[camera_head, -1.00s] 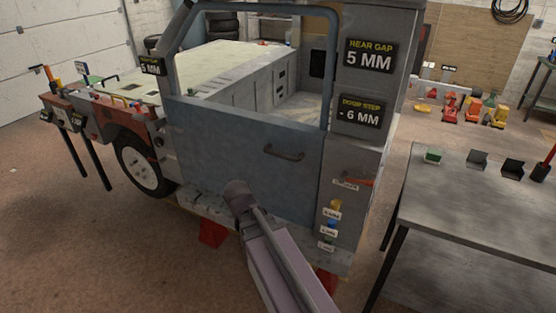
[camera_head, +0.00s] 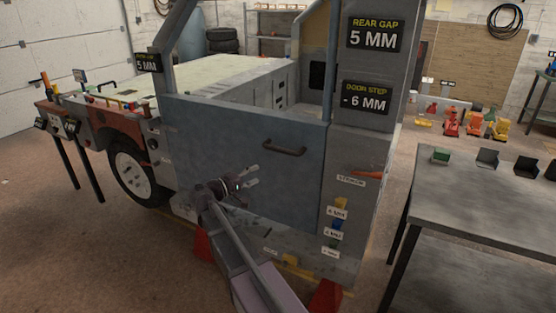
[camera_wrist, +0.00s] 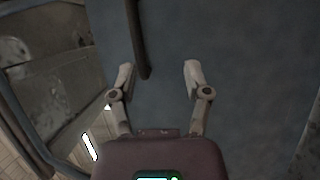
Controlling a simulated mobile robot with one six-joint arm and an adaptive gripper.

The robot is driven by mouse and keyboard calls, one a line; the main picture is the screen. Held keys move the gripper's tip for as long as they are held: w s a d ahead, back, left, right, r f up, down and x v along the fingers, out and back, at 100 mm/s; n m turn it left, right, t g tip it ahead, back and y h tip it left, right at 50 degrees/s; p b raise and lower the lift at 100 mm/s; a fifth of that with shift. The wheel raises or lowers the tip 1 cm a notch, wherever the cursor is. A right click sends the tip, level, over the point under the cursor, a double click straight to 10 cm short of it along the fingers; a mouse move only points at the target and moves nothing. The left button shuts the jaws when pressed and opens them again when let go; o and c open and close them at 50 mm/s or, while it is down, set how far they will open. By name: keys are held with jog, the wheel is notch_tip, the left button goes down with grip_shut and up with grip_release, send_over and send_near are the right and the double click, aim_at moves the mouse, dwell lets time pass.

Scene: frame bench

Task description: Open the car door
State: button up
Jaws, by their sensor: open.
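The car door (camera_head: 225,140) is a flat blue-grey panel with a window frame above it, and it looks shut in its opening. Its dark bar handle (camera_head: 284,148) sits near the door's upper right. My gripper (camera_head: 254,180) is in front of the door, lower and to the left of the handle, with its fingers apart and empty. In the wrist view my gripper (camera_wrist: 160,76) faces the door panel (camera_wrist: 240,60) with open fingers. The handle (camera_wrist: 137,40) shows there just beyond the left finger, apart from it as far as I can tell.
A sign post (camera_head: 372,80) reading "REAR GAP 5 MM" and "DOOR STEP -6 MM" stands right of the door. Coloured blocks (camera_head: 337,225) sit on its lower part. A grey table (camera_head: 480,200) stands at the right. Red stands (camera_head: 325,296) are under the body.

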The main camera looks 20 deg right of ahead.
aim_at(276, 150)
jog(key=shift+w+a+r+t+h+b, duration=0.25)
jog(key=shift+w+a+r+h, duration=0.15)
jog(key=shift+w+h, duration=0.2)
jog(key=shift+w+a+r+t+h+b, duration=0.15)
jog(key=shift+w+a+r+h+b, duration=0.1)
jog(key=shift+w+a+r+h, duration=0.25)
jog(key=shift+w+d, duration=0.1)
jog(key=shift+d, duration=0.2)
jog(key=p+x, duration=0.2)
jog(key=x, duration=1.1)
jog(key=shift+w+d+f, duration=0.1)
jog(key=shift+w+d, duration=0.05)
jog(key=shift+d, duration=0.1)
grip_shut()
